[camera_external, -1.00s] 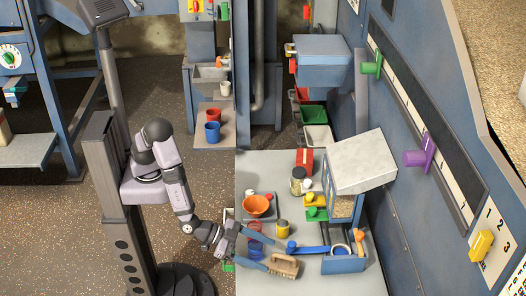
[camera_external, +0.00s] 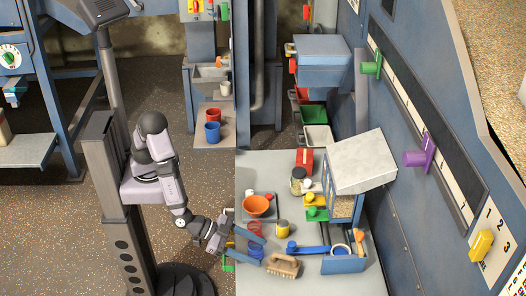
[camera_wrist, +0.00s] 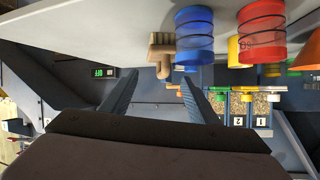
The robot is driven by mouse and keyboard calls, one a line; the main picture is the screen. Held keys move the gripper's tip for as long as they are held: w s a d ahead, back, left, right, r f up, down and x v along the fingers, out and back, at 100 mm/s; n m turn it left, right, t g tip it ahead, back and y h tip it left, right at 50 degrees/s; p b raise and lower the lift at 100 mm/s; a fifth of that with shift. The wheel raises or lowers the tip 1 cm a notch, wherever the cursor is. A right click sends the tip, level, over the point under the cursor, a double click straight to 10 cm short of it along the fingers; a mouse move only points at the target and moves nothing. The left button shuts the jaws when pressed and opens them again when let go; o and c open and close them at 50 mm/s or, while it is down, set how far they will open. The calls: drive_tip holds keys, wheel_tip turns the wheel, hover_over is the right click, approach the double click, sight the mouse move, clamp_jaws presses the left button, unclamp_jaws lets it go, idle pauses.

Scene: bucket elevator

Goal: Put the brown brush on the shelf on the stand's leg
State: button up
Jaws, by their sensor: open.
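The brown brush (camera_external: 284,266) lies on the grey table near its front edge, with its bristles down. In the wrist view, where the picture is upside down, the brush (camera_wrist: 162,48) shows beyond my fingertips and roughly between them. My gripper (camera_external: 262,250) is open and empty, just left of the brush and apart from it. Its two blue fingers also show in the wrist view (camera_wrist: 158,84). A grey shelf (camera_external: 222,139) on a blue stand's leg, at the back, holds a red and a blue cup. Another shelf (camera_external: 25,150) sits low at the far left.
Blue and red sieves (camera_wrist: 194,36) stand close to my fingers. A yellow can (camera_external: 283,229), an orange bowl (camera_external: 256,206) and a blue-handled scoop (camera_external: 308,249) are nearby. A blue bin (camera_external: 345,263) stands right of the brush.

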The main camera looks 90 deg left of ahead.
sight(281, 258)
drive_tip(key=w+g, duration=0.1)
drive_tip(key=w+p, duration=0.1)
drive_tip(key=w+g+p, duration=0.1)
drive_tip(key=shift+a+f+g, duration=0.3)
drive_tip(key=shift+w+a+f+g+h+p, duration=0.1)
drive_tip(key=shift+w+g+h+p, duration=0.1)
drive_tip(key=shift+w+g, duration=0.2)
drive_tip(key=shift+w+f+g+h+p, duration=0.1)
drive_tip(key=shift+w+g+p, duration=0.15)
drive_tip(key=shift+g, duration=0.25)
drive_tip(key=shift+x, duration=3.7)
drive_tip(key=shift+r, duration=0.1)
drive_tip(key=c, duration=0.9)
wheel_tip(281, 258, up, 10)
drive_tip(key=p, duration=0.4)
drive_tip(key=shift+p, duration=0.4)
